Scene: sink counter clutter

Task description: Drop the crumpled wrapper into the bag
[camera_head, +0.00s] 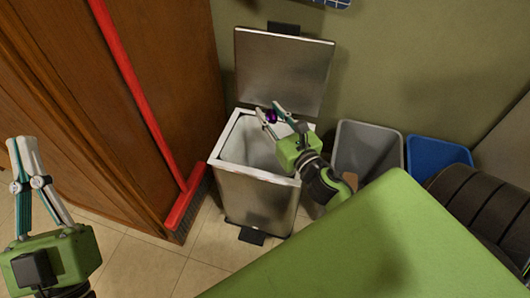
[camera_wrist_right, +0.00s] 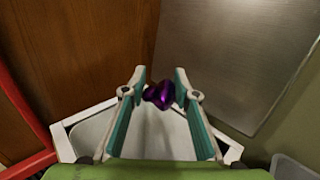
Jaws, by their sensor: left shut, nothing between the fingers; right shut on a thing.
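The crumpled wrapper (camera_head: 271,116) is small, shiny and purple. It also shows between the fingertips in the right wrist view (camera_wrist_right: 159,96). My right gripper (camera_head: 268,112) is shut on it and holds it above the open metal bin (camera_head: 256,205). The bin has a white rim and a pale inside (camera_head: 236,150); I cannot tell whether that is a bag lining. No separate bag shows. The bin's bottom is partly hidden by my right gripper. My left gripper (camera_head: 23,140) is shut and empty at the far left, away from the bin.
The bin's metal lid (camera_head: 283,70) stands raised behind the opening. A red broom (camera_head: 140,95) leans on the wooden cabinet (camera_head: 60,70) at left. A grey bin (camera_head: 367,148) and a blue bin (camera_head: 437,156) stand at right. A green surface (camera_head: 390,245) fills the lower right.

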